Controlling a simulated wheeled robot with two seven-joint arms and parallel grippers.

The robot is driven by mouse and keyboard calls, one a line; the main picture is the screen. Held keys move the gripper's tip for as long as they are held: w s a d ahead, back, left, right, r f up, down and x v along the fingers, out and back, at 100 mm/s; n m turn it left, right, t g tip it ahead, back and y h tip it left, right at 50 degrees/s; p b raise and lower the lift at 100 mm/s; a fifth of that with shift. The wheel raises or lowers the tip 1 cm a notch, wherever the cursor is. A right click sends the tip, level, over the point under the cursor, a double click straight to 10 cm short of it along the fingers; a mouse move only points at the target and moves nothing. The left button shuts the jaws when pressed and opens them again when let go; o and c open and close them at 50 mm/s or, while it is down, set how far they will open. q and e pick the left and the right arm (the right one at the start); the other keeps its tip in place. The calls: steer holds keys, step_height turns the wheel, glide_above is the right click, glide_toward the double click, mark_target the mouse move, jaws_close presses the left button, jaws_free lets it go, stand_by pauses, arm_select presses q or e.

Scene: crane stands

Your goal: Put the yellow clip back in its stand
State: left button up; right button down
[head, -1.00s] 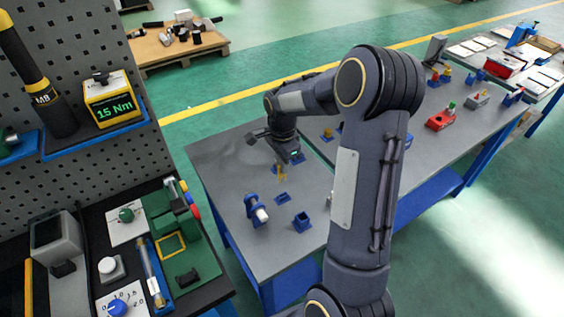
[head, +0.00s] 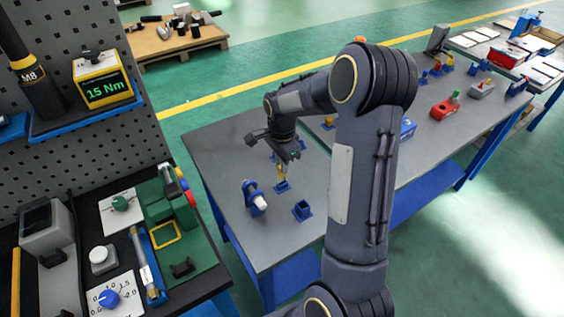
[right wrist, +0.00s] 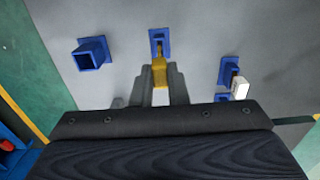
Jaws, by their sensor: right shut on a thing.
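My right gripper (head: 284,162) is shut on the yellow clip (head: 281,173) and points down over the grey table. In the right wrist view the clip (right wrist: 161,76) sits between the two fingers. A small blue stand (head: 282,187) is directly below the clip; it also shows in the wrist view (right wrist: 153,34), in line with the fingers. The clip's lower end meets the stand's opening in the picture. I cannot tell whether it is inside or just above. My left gripper is not in view.
An empty blue square holder (head: 302,211) stands at the front right of the stand. A blue holder with a white-ended part (head: 256,199) is at its left. More blue pieces are partly hidden behind my gripper.

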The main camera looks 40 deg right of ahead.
steer(key=shift+f, duration=0.15)
steer(key=shift+f+b, duration=1.25)
steer(key=shift+f, duration=0.25)
steer(key=c, duration=1.3)
jaws_free()
steer(key=shift+r, duration=0.15)
steer(key=shift+c, duration=0.2)
steer(key=shift+r, duration=0.1)
steer(key=shift+r+p, duration=2.05)
steer(key=shift+r, duration=0.35)
step_height(320, 180, up, 8)
steer(key=shift+b, duration=0.35)
